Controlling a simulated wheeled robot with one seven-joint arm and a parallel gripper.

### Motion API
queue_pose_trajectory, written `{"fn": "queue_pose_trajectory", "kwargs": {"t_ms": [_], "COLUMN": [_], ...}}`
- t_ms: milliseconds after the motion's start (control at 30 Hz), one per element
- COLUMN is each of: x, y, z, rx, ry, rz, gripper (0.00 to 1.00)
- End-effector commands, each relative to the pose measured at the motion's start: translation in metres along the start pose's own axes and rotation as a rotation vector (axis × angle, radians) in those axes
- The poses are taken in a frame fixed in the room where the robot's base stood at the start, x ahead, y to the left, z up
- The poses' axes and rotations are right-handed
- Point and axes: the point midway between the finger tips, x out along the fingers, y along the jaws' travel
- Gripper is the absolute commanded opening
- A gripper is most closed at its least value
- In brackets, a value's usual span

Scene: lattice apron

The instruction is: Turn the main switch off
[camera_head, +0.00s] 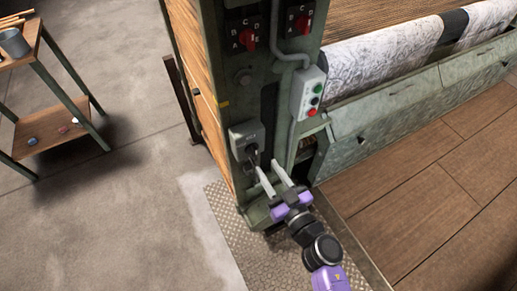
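A grey box (245,137) with a dark knob or lever (251,151) is mounted low on the green machine post. It looks like the main switch, but its label is too small to read and the lever's exact setting is unclear. My gripper (267,167) is just below and to the right of this box. Its two pale fingers are spread apart and point up toward the post, with nothing seen between them. I cannot tell whether a fingertip touches the lever.
Two red rotary switches, left (248,38) and right (301,24), sit higher on the post. A button box (308,94) is on its right side. A metal trough (390,112) runs right. A wooden shelf stand (48,134) stands left. Concrete floor between is clear.

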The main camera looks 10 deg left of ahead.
Motion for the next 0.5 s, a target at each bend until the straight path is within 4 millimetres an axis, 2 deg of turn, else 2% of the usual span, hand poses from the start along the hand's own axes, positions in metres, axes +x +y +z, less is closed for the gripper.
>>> {"fn": "queue_pose_trajectory", "kwargs": {"t_ms": [300, 500], "x": [0.046, 0.068], "y": [-0.001, 0.000], "z": [0.001, 0.000], "rx": [-0.001, -0.001], "ry": [0.002, 0.002], "rz": [-0.003, -0.001], "gripper": [0.34, 0.34]}}
